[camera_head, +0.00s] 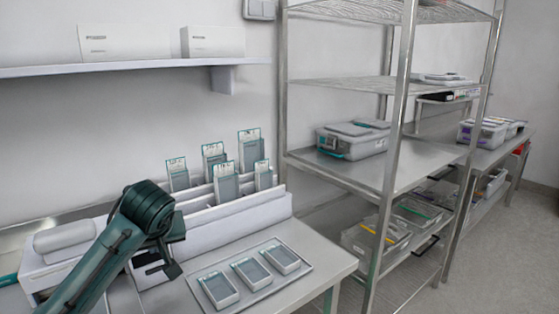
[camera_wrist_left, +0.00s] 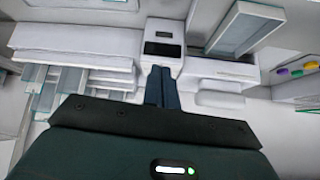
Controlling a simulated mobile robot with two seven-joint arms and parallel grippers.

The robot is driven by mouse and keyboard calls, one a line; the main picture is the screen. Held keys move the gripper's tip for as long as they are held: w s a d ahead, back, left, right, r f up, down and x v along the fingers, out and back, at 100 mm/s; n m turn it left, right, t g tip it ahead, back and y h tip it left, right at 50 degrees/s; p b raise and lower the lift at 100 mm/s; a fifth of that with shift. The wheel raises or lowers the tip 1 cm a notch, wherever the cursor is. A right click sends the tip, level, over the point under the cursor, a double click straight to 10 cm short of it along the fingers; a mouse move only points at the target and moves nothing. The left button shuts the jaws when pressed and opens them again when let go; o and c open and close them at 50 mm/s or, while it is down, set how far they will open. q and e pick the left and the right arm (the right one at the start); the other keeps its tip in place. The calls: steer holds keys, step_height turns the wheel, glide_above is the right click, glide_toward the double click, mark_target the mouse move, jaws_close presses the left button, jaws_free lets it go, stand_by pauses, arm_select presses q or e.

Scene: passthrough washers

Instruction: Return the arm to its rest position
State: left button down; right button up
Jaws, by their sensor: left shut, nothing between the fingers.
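My left arm comes in from the lower left of the head view as a dark green link. Its gripper (camera_head: 168,269) hangs at the front of the white stepped rack, left of the tray. In the left wrist view the two dark blue fingers (camera_wrist_left: 162,84) are together with nothing between them. They point toward a small white device with a dark display (camera_wrist_left: 160,48). My right gripper is in neither view.
A tray (camera_head: 302,266) with three small teal-edged boxes (camera_head: 252,272) lies on the table to the right. The white rack (camera_head: 235,217) holds several upright packs behind it. A metal shelf unit (camera_head: 400,110) stands farther right. A wall shelf (camera_head: 130,66) is above.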

arm_select(q)
steer(key=s+d+f+m+g+h, duration=0.1)
steer(key=s+d+f+m+h, duration=0.3)
steer(key=s+f, duration=0.9)
steer(key=s+f+m+g, duration=0.1)
steer(key=s+f, duration=0.2)
steer(key=s, duration=0.3)
steer(key=s+f+m, duration=0.1)
steer(key=s+f, duration=0.2)
steer(key=s, duration=0.3)
steer(key=s+f+m+g, duration=0.1)
steer(key=s+f+m, duration=0.1)
steer(key=s+f, duration=0.35)
steer(key=w+d+f+t+h, duration=0.2)
steer(key=w+d+f+t, duration=0.2)
steer(key=d+f+t, duration=0.1)
step_height(320, 180, down, 2)
steer(key=shift+d+t+h, duration=0.15)
steer(key=shift+t+h, duration=0.25)
steer(key=shift+t, duration=0.4)
